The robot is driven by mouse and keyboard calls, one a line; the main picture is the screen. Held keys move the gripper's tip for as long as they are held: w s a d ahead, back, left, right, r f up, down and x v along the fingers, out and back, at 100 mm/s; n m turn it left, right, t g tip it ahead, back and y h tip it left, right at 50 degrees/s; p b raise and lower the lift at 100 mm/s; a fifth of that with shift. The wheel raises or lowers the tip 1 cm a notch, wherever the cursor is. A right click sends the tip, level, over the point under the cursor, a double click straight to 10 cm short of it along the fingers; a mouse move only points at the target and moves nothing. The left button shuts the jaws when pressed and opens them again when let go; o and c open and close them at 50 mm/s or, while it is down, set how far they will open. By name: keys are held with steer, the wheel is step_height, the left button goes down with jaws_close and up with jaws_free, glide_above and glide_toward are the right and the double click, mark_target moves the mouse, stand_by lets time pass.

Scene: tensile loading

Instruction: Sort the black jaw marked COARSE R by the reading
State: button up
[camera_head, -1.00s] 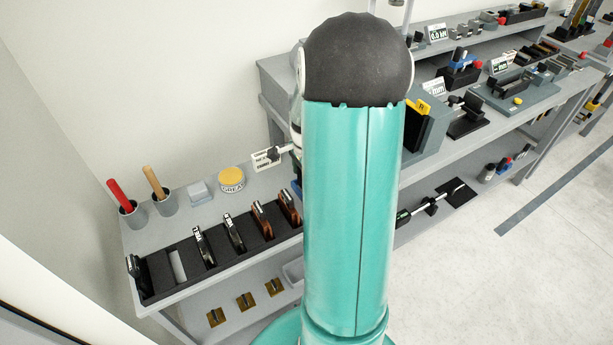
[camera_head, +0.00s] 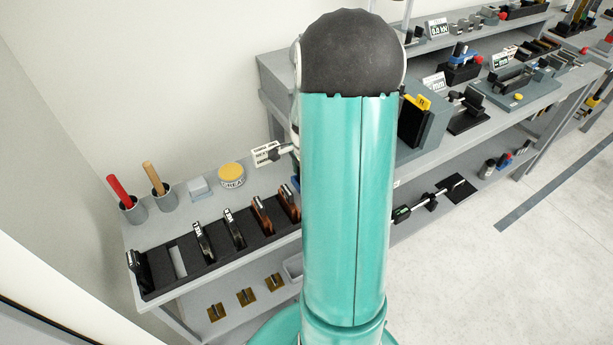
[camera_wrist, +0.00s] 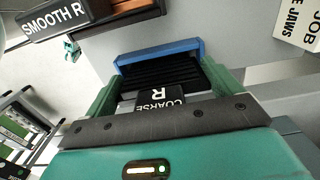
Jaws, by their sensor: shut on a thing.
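The black jaw marked COARSE R (camera_wrist: 160,103) sits between the green fingers of my gripper (camera_wrist: 162,88) in the wrist view. My gripper is shut on it. Its label reads upside down, and dark ridges show beyond the label. A blue edge (camera_wrist: 158,52) lies across the far side of the ridges; I cannot tell if it belongs to the jaw or to something behind it. In the head view my arm hides the gripper and the held jaw. A dark rack (camera_head: 207,262) there holds several upright jaws, black-and-silver and brown, and has a pale empty-looking slot (camera_head: 178,261).
The SMOOTH R jaw (camera_wrist: 55,20) is close at the wrist view's upper left. A job card (camera_wrist: 299,24) is at its upper right. A yellow GREASE tin (camera_head: 231,175) and two handled cups stand behind the rack. Instruments with displays (camera_head: 434,82) fill the right bench.

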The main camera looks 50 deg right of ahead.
steer(key=shift+f, duration=0.4)
steer(key=o, duration=1.6)
step_height(320, 180, up, 14)
steer(key=shift+f, duration=0.1)
